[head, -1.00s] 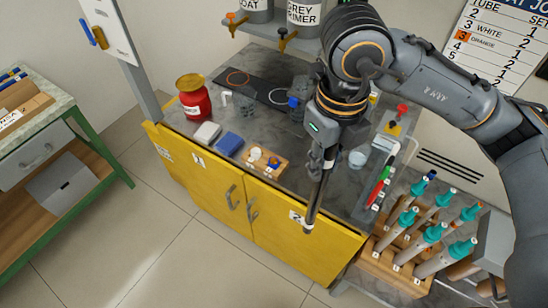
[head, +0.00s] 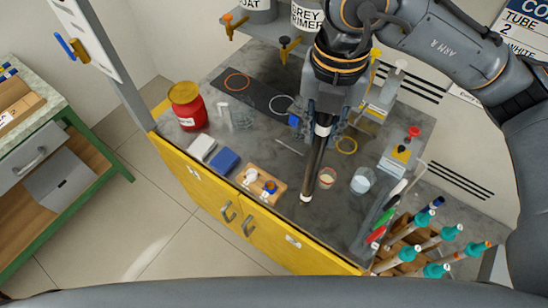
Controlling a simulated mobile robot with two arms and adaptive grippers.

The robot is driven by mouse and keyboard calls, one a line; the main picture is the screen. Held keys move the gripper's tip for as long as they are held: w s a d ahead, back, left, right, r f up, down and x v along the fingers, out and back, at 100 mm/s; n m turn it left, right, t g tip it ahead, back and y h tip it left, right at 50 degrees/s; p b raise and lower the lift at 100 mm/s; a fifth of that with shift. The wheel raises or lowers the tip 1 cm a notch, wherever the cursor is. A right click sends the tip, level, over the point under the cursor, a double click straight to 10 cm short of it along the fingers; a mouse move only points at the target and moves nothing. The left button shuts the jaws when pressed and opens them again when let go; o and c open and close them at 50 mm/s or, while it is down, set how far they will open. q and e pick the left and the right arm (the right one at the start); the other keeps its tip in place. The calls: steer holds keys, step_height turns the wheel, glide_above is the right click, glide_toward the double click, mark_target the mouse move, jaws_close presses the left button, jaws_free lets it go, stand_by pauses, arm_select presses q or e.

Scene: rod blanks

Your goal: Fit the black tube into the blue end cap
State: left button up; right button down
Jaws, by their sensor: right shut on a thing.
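The black tube (head: 315,165) is in my right gripper (head: 325,118), which is shut on its upper part. The tube hangs down, slightly tilted, with its pale lower end over the worktop, right of a small wooden board (head: 282,187). A small blue piece (head: 270,187) sits on that board beside a white one (head: 250,175). Another blue piece (head: 294,120) shows at the left edge of my gripper, partly hidden. I cannot tell for certain which blue piece is the end cap. The tube is apart from the board's pieces. My left gripper is not in view.
A small cup (head: 327,178) and a clear beaker (head: 362,181) stand right of the tube. A red jar (head: 188,107), white block (head: 202,148) and blue block (head: 224,160) are on the left. Markers and teal-topped tubes crowd the right. The yellow cabinet's front edge is close.

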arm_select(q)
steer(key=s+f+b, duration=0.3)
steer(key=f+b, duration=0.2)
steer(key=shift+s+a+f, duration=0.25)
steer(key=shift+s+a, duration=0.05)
arm_select(e)
steer(key=w+a+f, duration=0.8)
steer(key=w+f, duration=0.1)
steer(key=f, duration=0.3)
steer(key=shift+a+f, duration=0.2)
steer(key=shift+a, duration=0.05)
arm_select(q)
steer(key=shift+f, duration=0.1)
arm_select(e)
steer(key=shift+w+f, duration=0.1)
